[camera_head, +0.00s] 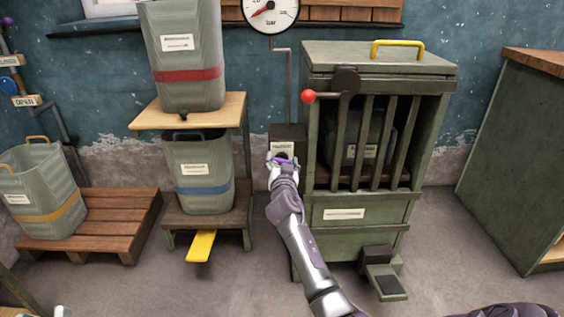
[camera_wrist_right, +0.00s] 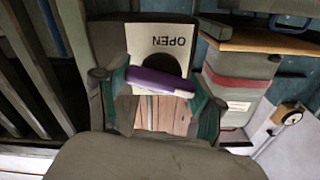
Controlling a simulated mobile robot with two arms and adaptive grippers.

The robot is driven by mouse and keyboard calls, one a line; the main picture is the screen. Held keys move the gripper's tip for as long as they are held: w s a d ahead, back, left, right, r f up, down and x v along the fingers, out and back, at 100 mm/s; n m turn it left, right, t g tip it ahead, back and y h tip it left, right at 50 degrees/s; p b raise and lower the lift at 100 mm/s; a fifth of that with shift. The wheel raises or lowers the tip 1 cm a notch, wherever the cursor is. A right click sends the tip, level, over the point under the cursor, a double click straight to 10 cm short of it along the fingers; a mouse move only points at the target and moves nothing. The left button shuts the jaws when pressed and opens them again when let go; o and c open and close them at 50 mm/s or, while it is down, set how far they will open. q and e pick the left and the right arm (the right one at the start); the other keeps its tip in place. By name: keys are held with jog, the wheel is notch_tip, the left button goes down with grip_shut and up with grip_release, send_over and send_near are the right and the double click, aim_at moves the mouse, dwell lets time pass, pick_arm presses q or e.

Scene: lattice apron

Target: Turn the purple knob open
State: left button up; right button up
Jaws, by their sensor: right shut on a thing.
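The purple knob (camera_head: 283,161) sits on the front of a small dark box (camera_head: 288,134) fixed to the left side of the green barred cabinet. In the right wrist view the knob (camera_wrist_right: 158,82) is a purple bar lying slightly tilted between my finger pads. A white label reading OPEN (camera_wrist_right: 165,45), upside down in this view, is right beside it. My right gripper (camera_head: 280,168) is shut on the knob; its fingers also show in the wrist view (camera_wrist_right: 162,92). In the head view the gripper hides part of the knob. My left gripper is not in view.
The green cabinet (camera_head: 330,215) has a red-ball lever (camera_head: 308,96) and a foot pedal (camera_head: 384,280). Grey bins stand on a wooden stand (camera_head: 240,110) with a yellow pedal (camera_head: 201,245). A pallet (camera_head: 110,212) is at left. A gauge (camera_head: 270,14) hangs above.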

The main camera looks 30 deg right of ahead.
jog(key=shift+n, duration=0.9)
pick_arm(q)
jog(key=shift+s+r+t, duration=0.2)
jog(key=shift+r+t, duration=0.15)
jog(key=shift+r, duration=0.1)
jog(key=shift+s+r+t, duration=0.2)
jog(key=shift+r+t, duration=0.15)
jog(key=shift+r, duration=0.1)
pick_arm(e)
jog(key=shift+n, duration=0.8)
jog(key=o, duration=1.1)
jog(key=shift+o, duration=0.2)
jog(key=v, duration=1.2)
jog(key=shift+a, duration=0.1)
